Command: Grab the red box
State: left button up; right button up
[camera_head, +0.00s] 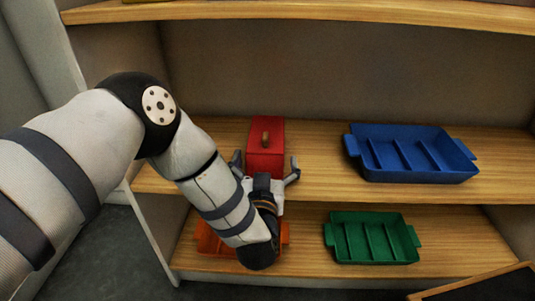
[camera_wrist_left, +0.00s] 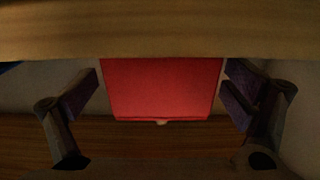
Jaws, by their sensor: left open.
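The red box (camera_head: 266,131) has a small wooden knob on its lid and stands on the middle shelf. In the left wrist view, the red box (camera_wrist_left: 160,85) fills the space between the fingers, with a gap on each side. My left gripper (camera_head: 266,167) is open at the front of the box, with one finger on either side. In the wrist view, the left gripper (camera_wrist_left: 163,84) shows its fingers spread and not touching the box. The lower front of the box is hidden by the gripper in the head view. My right gripper is not in view.
A blue divided tray (camera_head: 425,177) sits to the right on the same middle shelf (camera_head: 325,185). On the lower shelf (camera_head: 305,255) are a green divided tray (camera_head: 375,260) and an orange tray (camera_head: 208,241), partly hidden by my left arm. An upper shelf (camera_head: 300,12) overhangs.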

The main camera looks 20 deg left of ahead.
pick_arm(q)
jog(key=b+x, duration=0.1)
jog(key=x, duration=0.3)
jog(key=shift+w, duration=0.1)
jog(key=c, duration=1.2)
jog(key=shift+a, duration=0.1)
